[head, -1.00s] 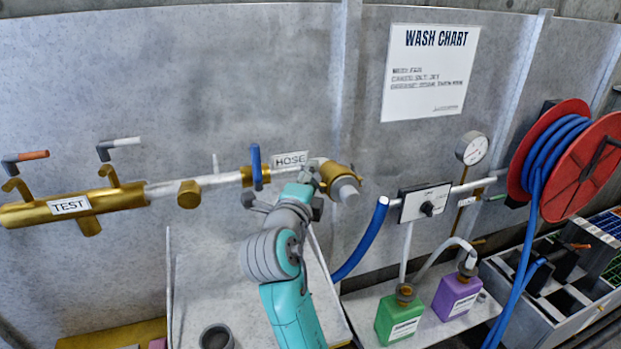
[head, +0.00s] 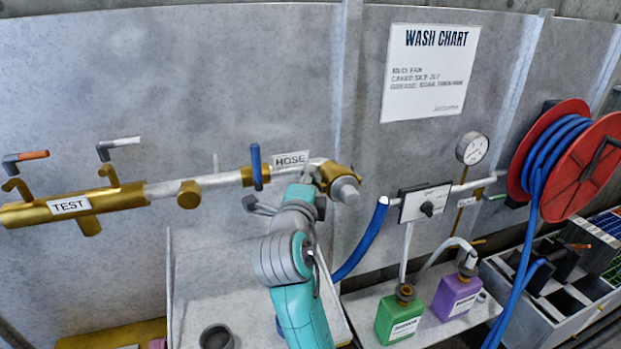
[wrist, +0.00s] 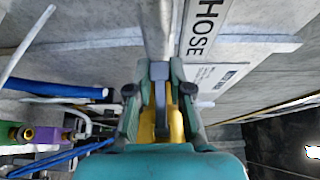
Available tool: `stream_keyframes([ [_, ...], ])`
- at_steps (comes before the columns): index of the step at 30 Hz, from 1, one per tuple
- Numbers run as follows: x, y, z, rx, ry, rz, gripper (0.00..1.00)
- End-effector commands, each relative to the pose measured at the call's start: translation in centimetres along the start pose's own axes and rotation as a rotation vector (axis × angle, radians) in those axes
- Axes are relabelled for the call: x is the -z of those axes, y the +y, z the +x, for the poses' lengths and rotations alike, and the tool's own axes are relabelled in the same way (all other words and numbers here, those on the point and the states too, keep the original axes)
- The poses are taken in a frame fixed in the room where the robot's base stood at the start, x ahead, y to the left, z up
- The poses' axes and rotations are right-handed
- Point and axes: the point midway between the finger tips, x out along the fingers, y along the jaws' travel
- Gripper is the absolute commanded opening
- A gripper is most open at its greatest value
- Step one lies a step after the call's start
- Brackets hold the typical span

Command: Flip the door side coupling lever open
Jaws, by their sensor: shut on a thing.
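The brass coupling (head: 338,176) with a grey end is at the right end of the pale pipe, beside the HOSE label. My gripper (head: 312,178) is at the coupling's left side in the head view, and my arm hides part of it. In the wrist view my gripper (wrist: 158,90) has its fingers closed around a grey lever (wrist: 159,76), with the brass body (wrist: 176,125) showing between the fingers. The lever lies nearly in line with the pale pipe. How far it is turned, and any second lever, I cannot tell.
A blue-handled valve (head: 257,167) stands just left of my gripper. A grey tray (head: 200,290) lies below.

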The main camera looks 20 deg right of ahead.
Motion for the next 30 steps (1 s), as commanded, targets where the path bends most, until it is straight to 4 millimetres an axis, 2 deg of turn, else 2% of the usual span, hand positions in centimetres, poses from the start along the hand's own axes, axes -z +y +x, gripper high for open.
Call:
stream_keyframes([
  [15, -0.7, 0.1, -1.2, -0.002, -0.325, 0.001, 0.0],
  [30, -1.1, 0.1, -1.8, -0.001, -0.456, -0.001, 0.0],
])
